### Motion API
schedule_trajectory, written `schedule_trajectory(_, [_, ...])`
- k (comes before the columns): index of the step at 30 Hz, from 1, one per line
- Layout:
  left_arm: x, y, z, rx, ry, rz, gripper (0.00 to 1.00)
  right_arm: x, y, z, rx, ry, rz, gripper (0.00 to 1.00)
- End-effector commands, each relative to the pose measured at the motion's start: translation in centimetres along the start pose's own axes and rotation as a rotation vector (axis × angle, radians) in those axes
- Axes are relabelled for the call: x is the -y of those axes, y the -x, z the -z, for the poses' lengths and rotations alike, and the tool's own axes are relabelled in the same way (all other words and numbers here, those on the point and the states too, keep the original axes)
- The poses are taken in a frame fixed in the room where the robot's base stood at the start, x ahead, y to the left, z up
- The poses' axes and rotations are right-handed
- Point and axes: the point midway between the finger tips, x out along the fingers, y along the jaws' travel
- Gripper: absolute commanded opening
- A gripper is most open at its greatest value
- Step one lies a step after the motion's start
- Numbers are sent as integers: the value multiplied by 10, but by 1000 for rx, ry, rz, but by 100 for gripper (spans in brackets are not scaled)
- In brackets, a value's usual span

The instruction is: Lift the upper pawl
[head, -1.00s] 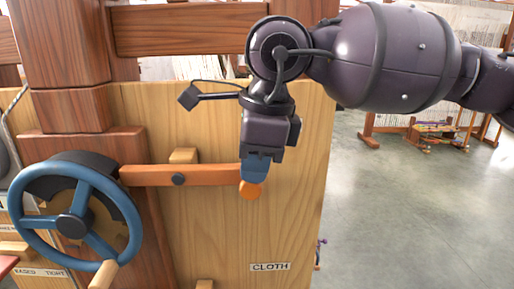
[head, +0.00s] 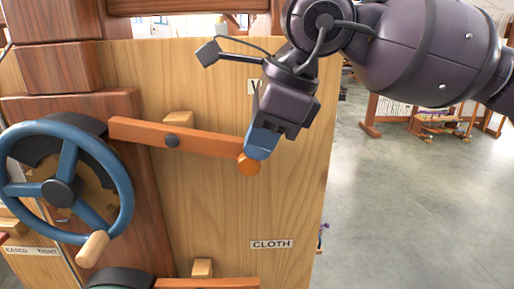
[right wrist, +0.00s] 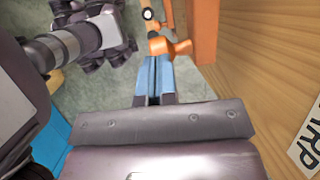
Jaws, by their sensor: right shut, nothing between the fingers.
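The upper pawl (head: 205,141) is an orange wooden bar on a dark pivot on the loom's side, with a round orange knob (head: 249,165) at its right end. It tilts, left end high and knob end low. Its left tip is near the dark rim behind the blue handwheel (head: 60,190); I cannot tell if they touch. My right gripper (head: 260,145) is shut and empty, its blue fingertips against the top of the knob end. The right wrist view shows the shut fingers (right wrist: 154,78) beside the orange knob (right wrist: 171,47).
A second orange bar (head: 215,284) and a green wheel (head: 120,278) show at the bottom edge. A "CLOTH" label (head: 271,244) is on the pale panel; another label is partly hidden behind my gripper. Open floor (head: 400,220) lies to the right.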

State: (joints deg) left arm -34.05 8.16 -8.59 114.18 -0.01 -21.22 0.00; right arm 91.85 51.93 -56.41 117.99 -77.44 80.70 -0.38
Motion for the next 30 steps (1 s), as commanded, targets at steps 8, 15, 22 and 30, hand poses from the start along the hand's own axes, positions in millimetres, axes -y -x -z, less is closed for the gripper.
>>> schedule_trajectory(8, [-4,-15,-49,52,0,-4,43,0,-25,11,149,-20,-7,0])
schedule_trajectory(15, [-6,-18,-55,57,-2,-7,43,-2,-35,13,253,-29,-5,0])
schedule_trajectory(22, [-8,-26,-46,35,-7,-12,43,-4,-40,13,308,-34,-3,0])
schedule_trajectory(30, [-8,-27,-47,37,-8,-13,43,-5,-41,13,321,-35,-4,0])
